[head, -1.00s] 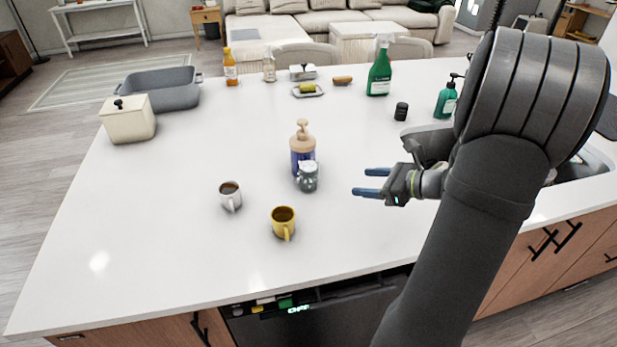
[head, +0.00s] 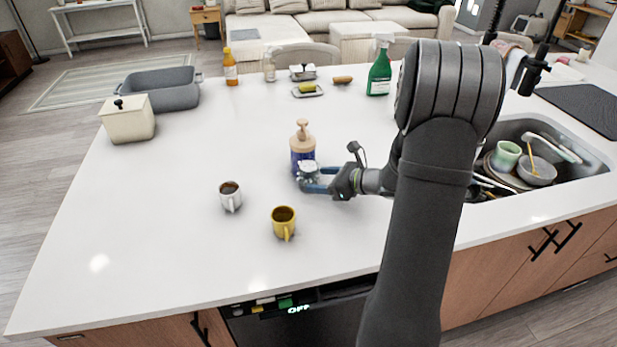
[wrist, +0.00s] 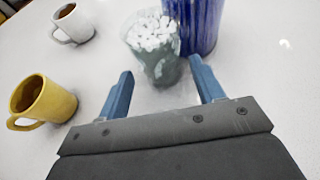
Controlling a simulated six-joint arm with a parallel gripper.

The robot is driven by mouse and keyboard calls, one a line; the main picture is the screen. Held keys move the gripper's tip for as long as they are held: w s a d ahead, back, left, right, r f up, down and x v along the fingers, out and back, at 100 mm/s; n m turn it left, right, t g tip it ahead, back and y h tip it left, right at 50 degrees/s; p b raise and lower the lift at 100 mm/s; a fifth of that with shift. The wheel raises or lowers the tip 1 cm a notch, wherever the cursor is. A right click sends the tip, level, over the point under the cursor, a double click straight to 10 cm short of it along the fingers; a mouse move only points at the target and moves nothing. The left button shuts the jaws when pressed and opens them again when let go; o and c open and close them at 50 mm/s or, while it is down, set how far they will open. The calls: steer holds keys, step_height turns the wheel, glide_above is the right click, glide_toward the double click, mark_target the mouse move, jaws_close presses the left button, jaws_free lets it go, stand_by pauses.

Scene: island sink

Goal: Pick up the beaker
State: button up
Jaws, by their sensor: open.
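The beaker (head: 308,169) is a small grey-green, see-through vessel filled with white pieces; it stands upright on the counter, close in front of a blue pump bottle (head: 302,150). My gripper (head: 312,181) is open and low over the counter, reaching in from the right. In the wrist view, the beaker (wrist: 152,50) lies ahead between the two blue fingers (wrist: 162,72), with its near lower part about level with the fingertips. A finger hides part of its lower side in the head view. I cannot tell whether either finger touches it.
The blue bottle (wrist: 200,22) stands just beyond the right finger. A white mug (head: 230,195) and a yellow mug (head: 284,222) stand left and front of the beaker. A sink with dishes (head: 537,172) is at right. The counter's left front is clear.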

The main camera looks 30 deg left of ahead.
mark_target(318, 168)
steer(key=x, duration=0.2)
steer(key=shift+a+f, duration=0.2)
steer(key=shift+a, duration=0.15)
steer(key=shift+c, duration=0.4)
steer(key=c, duration=0.8)
steer(key=shift+r, duration=0.2)
steer(key=shift+r, duration=1.8)
steer(key=shift+w+a+r+v, duration=0.15)
steer(key=shift+w+r+v, duration=0.15)
steer(key=shift+v, duration=1.9)
steer(key=shift+w+a+r+v, duration=0.2)
steer(key=shift+r+v, duration=0.2)
steer(key=shift+v, duration=1.8)
steer(key=shift+w+a+r+v, duration=0.1)
steer(key=shift+w+r+v, duration=0.2)
steer(key=shift+v, duration=1.95)
steer(key=shift+r, duration=0.1)
